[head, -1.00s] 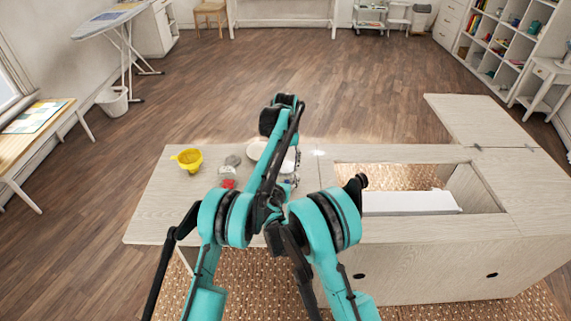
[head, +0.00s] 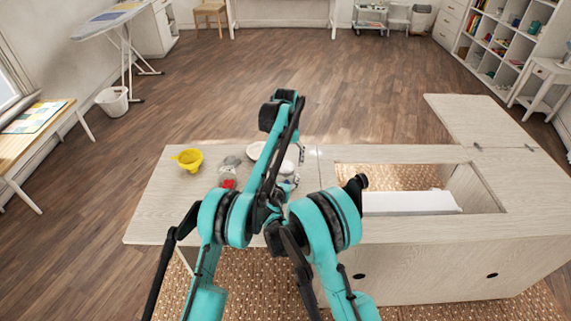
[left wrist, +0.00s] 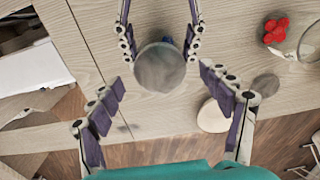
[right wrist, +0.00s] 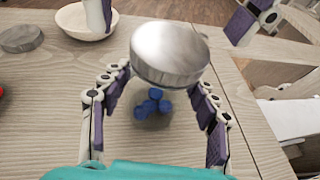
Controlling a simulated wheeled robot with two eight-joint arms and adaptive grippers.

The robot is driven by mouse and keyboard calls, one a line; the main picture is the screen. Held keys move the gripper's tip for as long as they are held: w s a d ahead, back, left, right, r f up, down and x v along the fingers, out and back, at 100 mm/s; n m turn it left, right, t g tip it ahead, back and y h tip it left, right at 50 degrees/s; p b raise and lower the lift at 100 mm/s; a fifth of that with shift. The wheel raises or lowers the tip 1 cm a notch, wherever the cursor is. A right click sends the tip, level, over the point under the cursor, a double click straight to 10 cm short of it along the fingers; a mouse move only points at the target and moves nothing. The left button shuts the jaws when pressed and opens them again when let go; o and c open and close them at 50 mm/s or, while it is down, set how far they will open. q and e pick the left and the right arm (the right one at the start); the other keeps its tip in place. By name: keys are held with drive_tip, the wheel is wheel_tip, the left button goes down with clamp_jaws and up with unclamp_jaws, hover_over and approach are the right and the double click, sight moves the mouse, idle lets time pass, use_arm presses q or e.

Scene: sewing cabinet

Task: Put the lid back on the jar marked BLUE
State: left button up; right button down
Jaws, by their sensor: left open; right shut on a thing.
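A round grey metal lid (left wrist: 160,68) sits over a jar whose blue contents (right wrist: 153,103) show below it in the right wrist view. The lid (right wrist: 170,50) looks roughly level there; I cannot tell whether it is fully seated. The clear jar wall is barely visible, and no marking can be read. My right gripper (right wrist: 160,110) is shut on the jar, with fingers on either side below the lid. My left gripper (left wrist: 167,95) is open and empty, its fingers spread apart near the lid without touching it. In the head view the arms partly hide the jar.
A second grey lid (left wrist: 266,85), a white bowl (left wrist: 213,115) and a glass jar with red contents (left wrist: 277,30) stand nearby. A yellow container (head: 190,159) stands at the tabletop's left. The cabinet opening (head: 400,178) lies to the right.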

use_arm(q)
drive_tip(key=shift+r, duration=3)
use_arm(e)
drive_tip(key=shift+c, duration=1.9)
unclamp_jaws()
drive_tip(key=v, duration=1.2)
